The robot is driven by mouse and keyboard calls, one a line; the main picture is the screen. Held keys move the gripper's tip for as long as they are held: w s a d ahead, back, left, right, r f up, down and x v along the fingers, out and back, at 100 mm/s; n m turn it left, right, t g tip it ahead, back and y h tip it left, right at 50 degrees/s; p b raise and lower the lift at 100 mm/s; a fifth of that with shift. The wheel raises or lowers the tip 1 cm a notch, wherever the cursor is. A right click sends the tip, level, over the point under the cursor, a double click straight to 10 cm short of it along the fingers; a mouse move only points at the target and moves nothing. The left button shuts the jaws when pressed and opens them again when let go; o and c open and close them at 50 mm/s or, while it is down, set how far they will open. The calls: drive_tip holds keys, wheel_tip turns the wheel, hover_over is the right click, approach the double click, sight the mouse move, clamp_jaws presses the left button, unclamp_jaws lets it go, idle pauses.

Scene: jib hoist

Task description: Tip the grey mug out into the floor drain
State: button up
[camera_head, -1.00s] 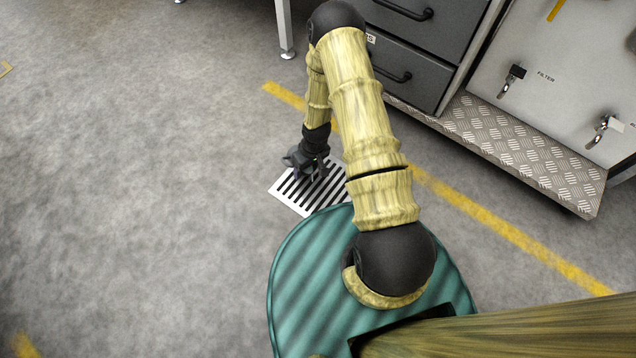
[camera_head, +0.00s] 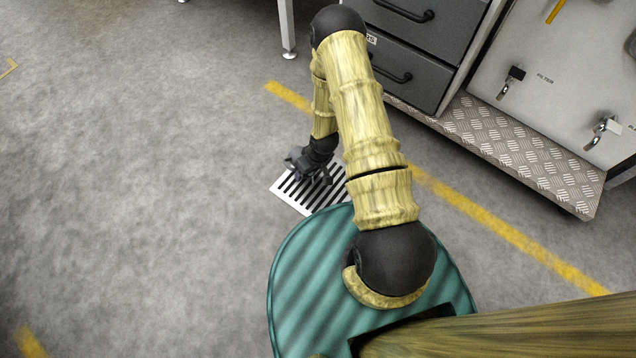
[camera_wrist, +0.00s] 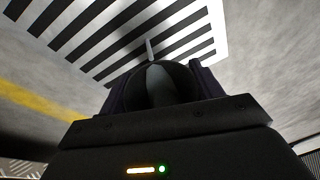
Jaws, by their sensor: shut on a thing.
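The floor drain (camera_head: 290,196) is a pale grate with dark slots, set in the floor just beyond my base. It fills the upper part of the wrist view (camera_wrist: 128,42). My gripper (camera_head: 310,172) is low over the drain. In the wrist view my gripper (camera_wrist: 160,80) is shut on a dark, rounded thing, which I take to be the grey mug (camera_wrist: 162,88). A thin pale streak stands at its far edge, over the grate; I cannot tell if it is liquid or part of the mug. The mug's contents are hidden.
A yellow floor line (camera_head: 500,228) runs past the drain on the right. A dark drawer unit (camera_head: 410,55) and a tread-plate step (camera_head: 510,150) below a panel with valve handles stand beyond it. The floor on the left is open.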

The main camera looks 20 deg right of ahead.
drive_tip(key=shift+s+d, duration=0.1)
drive_tip(key=shift+d, duration=0.5)
drive_tip(key=shift+a+t, duration=0.35)
drive_tip(key=shift+t, duration=0.05)
drive_tip(key=shift+d+r+t+p, duration=0.1)
drive_tip(key=shift+d+t+p, duration=0.05)
drive_tip(key=shift+t+p, duration=0.2)
drive_tip(key=shift+s+y, duration=0.15)
drive_tip(key=shift+y, duration=0.15)
drive_tip(key=shift+s+d+t, duration=0.1)
drive_tip(key=shift+d+t, duration=0.15)
drive_tip(key=shift+d, duration=0.05)
drive_tip(key=shift+a+t, duration=0.3)
drive_tip(key=shift+a, duration=0.1)
drive_tip(key=shift+d+t+y, duration=0.25)
drive_tip(key=shift+t+y, duration=0.05)
drive_tip(key=shift+t, duration=0.2)
